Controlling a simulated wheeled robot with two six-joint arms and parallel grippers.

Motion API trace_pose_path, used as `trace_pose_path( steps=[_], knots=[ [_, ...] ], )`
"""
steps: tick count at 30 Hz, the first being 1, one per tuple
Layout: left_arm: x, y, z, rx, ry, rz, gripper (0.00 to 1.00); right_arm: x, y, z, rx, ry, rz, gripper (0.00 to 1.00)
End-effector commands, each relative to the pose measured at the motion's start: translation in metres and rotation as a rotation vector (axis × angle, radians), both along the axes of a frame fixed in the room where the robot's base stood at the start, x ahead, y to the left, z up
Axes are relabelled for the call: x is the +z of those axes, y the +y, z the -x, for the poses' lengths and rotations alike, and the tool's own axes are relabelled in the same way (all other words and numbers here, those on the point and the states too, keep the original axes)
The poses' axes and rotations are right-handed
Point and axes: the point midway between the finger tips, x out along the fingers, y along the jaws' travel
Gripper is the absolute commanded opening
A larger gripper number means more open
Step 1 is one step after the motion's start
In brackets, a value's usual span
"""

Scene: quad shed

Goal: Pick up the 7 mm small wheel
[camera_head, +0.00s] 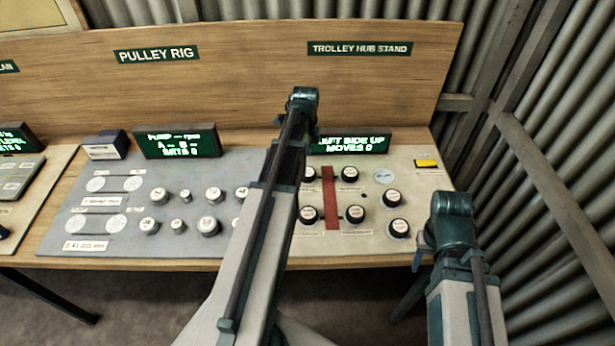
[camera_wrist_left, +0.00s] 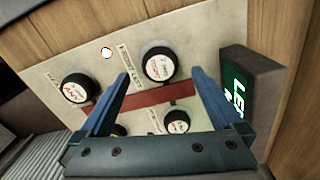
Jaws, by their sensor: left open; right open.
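Several black wheels with white labelled faces sit on the pale trolley hub board, among them a lower-right wheel (camera_head: 399,227) and one right of the red strip (camera_head: 355,213). Their print is too small to read, so I cannot tell which is the 7 mm small wheel. My left gripper (camera_wrist_left: 160,76) is open and empty above the board. My right gripper (camera_head: 421,253) is open near the board's front right edge, partly hidden by its arm.
A red strip crosses the hub board (camera_head: 375,240). A display (camera_head: 350,143) stands behind it, partly covered by my left arm, and also shows in the left wrist view (camera_wrist_left: 237,92). A yellow-topped block (camera_head: 427,163) is at the back right. The pulley board (camera_head: 100,165) lies left.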

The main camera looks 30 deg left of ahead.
Motion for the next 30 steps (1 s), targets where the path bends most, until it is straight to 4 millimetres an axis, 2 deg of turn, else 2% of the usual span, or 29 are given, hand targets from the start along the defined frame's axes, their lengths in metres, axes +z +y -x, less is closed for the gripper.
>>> trace_pose_path(
  steps=[11, 21, 30],
  knots=[
    [-0.046, -0.007, -0.002, 0.0, 0.0, 0.0, 1.0, -0.046, 0.0, 0.0, 0.0, 0.0, 0.0, 0.5],
    [-0.047, -0.007, -0.002, 0.0, 0.0, 0.0, 0.98, -0.047, 0.0, 0.0, 0.0, 0.0, 0.0, 0.5],
    [-0.047, -0.007, -0.002, 0.0, 0.0, 0.0, 0.44, -0.047, 0.0, 0.0, 0.0, 0.0, 0.0, 0.5]
  ],
)
